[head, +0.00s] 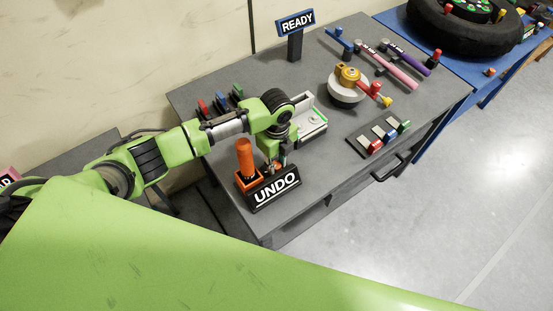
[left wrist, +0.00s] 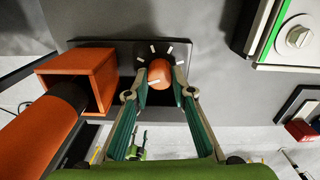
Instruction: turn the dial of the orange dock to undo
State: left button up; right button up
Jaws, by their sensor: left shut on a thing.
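The orange dock is an orange square socket (left wrist: 98,72) on a dark base plate, with an orange-handled tool (head: 245,158) standing in it. The black UNDO sign (head: 275,190) is at its front. In the left wrist view the orange dial (left wrist: 160,75), with white tick marks around it, is on the same plate, right of the socket. My left gripper (left wrist: 160,80) is shut on the dial, one fingertip on each side. My right gripper is not in view.
A grey and white fixture (head: 309,117) stands close to the right of my left gripper. A READY sign (head: 296,36) stands at the back of the bench. A round white base with a yellow part (head: 347,85) and several tools lie farther right.

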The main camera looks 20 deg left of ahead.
aim_at(276, 165)
pick_arm(q)
jog(key=o, duration=1.1)
jog(key=shift+r, duration=0.1)
notch_tip(276, 165, up, 12)
dwell(0.4)
